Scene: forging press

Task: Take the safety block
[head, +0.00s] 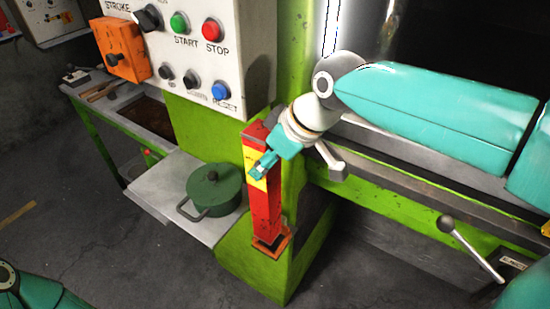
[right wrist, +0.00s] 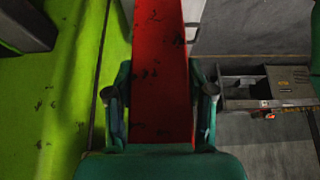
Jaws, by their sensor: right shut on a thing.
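The safety block (head: 262,208) is a long red upright bar with a yellow label near its upper part. It stands against the green press frame in the head view, its lower end in a rusty orange bracket (head: 272,246). My right gripper (head: 262,168) is shut on the block at its upper part, by the yellow label. In the right wrist view the red block (right wrist: 161,60) runs between the two fingers of my right gripper (right wrist: 160,95). My left gripper is not in view.
A control panel (head: 215,65) with several buttons hangs above left of the block. A green pot (head: 214,190) stands on a grey shelf (head: 162,192) just left of it. A lever (head: 470,245) sticks out at the right. Open floor (head: 130,265) lies at front left.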

